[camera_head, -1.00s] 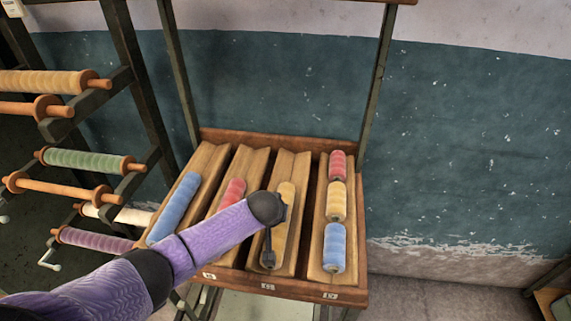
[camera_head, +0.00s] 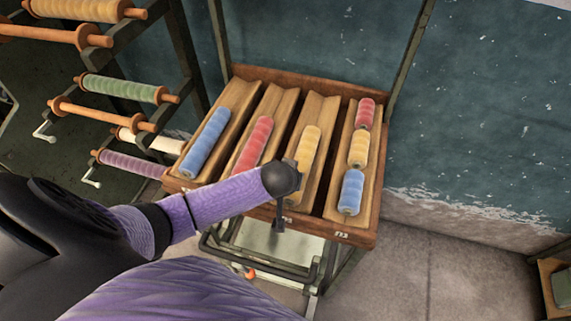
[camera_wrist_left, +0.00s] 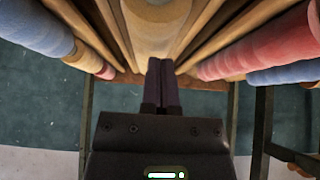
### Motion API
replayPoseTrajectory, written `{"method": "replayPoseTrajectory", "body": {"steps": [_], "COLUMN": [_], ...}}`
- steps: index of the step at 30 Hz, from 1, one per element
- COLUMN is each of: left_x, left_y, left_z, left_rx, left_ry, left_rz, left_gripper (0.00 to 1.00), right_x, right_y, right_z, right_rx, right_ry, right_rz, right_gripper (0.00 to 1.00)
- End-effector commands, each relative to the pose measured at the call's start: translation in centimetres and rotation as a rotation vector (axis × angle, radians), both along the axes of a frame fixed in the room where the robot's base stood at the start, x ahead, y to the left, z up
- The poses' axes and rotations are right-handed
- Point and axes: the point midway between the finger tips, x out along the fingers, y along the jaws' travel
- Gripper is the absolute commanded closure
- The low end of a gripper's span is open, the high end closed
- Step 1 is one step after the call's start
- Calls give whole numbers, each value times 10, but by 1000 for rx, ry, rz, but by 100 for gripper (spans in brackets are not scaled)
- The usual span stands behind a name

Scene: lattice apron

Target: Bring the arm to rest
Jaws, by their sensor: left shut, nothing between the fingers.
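My left arm reaches in from the left. Its gripper (camera_head: 279,222) hangs down at the front edge of the grooved wooden rack (camera_head: 356,234), just in front of the third trough. In the left wrist view the gripper's fingers (camera_wrist_left: 161,85) are together with nothing between them. A yellow spool (camera_head: 307,150) lies in that trough, beyond the wrist; its end also shows above the fingertips in the left wrist view (camera_wrist_left: 157,14). My right gripper is in neither view.
Blue (camera_head: 205,144) and red (camera_head: 252,145) spools lie in the two left troughs. Short red (camera_head: 365,112), yellow (camera_head: 358,148) and blue (camera_head: 351,192) spools fill the right trough. A rack of spools on rods (camera_head: 118,88) stands left.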

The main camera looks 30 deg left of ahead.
Motion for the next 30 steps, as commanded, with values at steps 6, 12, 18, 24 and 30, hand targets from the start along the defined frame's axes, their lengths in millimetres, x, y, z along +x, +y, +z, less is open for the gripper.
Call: {"method": "replayPoseTrajectory", "body": {"steps": [6,12,18,24,30], "left_x": [-34,-41,-66,-125,-174], "left_y": [-9,-10,-37,-65,-63], "left_z": [1,1,7,36,65], "left_rx": [0,0,-16,-19,-2], "left_ry": [0,-1,55,181,276], "left_rz": [-1,1,-73,-240,-357], "left_gripper": [100,100,100,100,100], "right_x": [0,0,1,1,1], "right_y": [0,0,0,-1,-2], "right_z": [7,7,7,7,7], "right_rx": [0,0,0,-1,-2], "right_ry": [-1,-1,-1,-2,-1], "right_rz": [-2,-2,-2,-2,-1], "right_gripper": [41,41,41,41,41]}}
